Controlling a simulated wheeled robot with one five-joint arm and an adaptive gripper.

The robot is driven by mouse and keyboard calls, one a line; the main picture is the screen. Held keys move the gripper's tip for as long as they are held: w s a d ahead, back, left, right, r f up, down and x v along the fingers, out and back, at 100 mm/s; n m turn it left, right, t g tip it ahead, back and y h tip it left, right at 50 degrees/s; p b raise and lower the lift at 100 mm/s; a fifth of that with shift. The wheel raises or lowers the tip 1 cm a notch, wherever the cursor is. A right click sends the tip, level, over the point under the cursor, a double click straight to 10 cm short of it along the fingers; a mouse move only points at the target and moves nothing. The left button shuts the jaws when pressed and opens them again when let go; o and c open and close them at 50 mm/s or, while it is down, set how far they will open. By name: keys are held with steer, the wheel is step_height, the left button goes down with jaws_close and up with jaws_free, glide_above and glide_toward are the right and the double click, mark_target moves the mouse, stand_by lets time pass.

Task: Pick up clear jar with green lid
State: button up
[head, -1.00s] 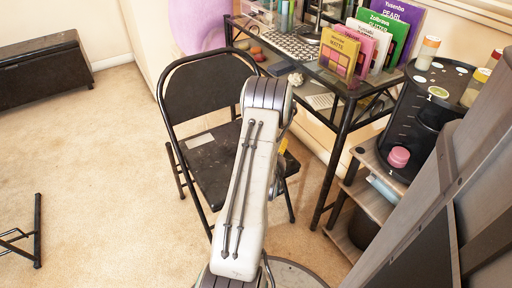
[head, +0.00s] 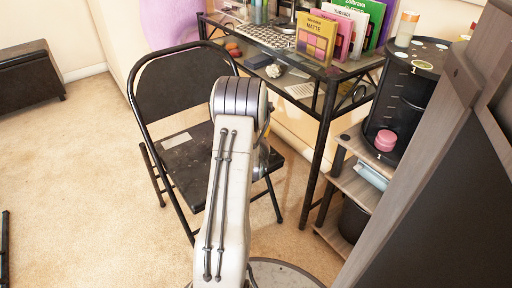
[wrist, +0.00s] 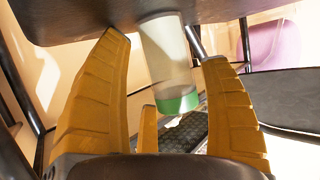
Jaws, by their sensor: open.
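In the wrist view, a whitish, see-through jar (wrist: 166,58) with a green lid (wrist: 178,103) shows between my fingers. The picture seems upside down there: the lid points downward and the jar's other end meets a dark surface (wrist: 75,18) at the top. My gripper (wrist: 165,50) has yellow ribbed fingers, open, one on each side of the jar in the picture. No finger visibly touches it. In the head view my arm hides the gripper, and I cannot make out the green-lidded jar for certain.
A black folding chair (head: 180,85) stands beside my arm. Behind it is a glass desk with a black frame (head: 322,130), holding a keyboard (head: 265,36) and palettes (head: 316,38). At right, a black round stand (head: 415,68) sits on a wooden shelf unit (head: 350,185). Carpet (head: 90,150) at left is clear.

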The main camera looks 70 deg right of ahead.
steer(key=shift+d+f+b, duration=0.2)
steer(key=shift+d+b, duration=0.1)
steer(key=shift+d, duration=0.05)
steer(key=c, duration=1)
steer(key=shift+r, duration=0.1)
steer(key=shift+c, duration=0.2)
